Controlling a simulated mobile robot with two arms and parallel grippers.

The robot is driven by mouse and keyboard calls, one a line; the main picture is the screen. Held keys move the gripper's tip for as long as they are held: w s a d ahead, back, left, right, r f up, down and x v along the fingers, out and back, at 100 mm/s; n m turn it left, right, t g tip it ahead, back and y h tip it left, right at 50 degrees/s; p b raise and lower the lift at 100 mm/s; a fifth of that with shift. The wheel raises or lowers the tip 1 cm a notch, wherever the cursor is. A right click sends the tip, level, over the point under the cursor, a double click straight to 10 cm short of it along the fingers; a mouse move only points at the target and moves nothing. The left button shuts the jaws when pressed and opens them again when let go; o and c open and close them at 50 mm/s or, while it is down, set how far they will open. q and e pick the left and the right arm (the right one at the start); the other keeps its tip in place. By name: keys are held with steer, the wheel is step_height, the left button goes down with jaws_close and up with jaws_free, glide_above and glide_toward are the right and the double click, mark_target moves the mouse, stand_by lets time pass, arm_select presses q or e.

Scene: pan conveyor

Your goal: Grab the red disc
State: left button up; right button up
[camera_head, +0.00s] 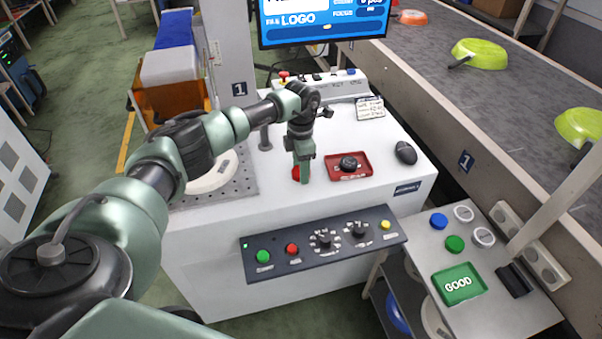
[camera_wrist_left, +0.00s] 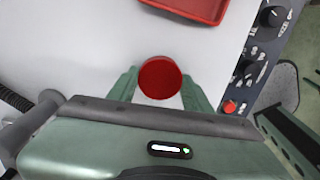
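The red disc (camera_wrist_left: 160,78) lies on the white worktop and shows whole in the left wrist view. In the head view only a red edge of it (camera_head: 296,173) shows beside my gripper. My left gripper (camera_head: 304,180) points down at the worktop, left of the red tray. In the left wrist view its two green fingers (camera_wrist_left: 160,92) stand open on either side of the disc, with narrow gaps visible. My right gripper is in neither view.
A red tray (camera_head: 334,175) with a black knob-like part (camera_head: 348,163) lies just right of the gripper. A computer mouse (camera_head: 405,153) is further right. The control panel (camera_head: 300,262) runs along the front edge. A white round plate (camera_head: 226,176) is at left.

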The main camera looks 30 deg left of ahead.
arm_select(q)
steer(key=shift+c, duration=1.1)
steer(key=shift+r, duration=0.15)
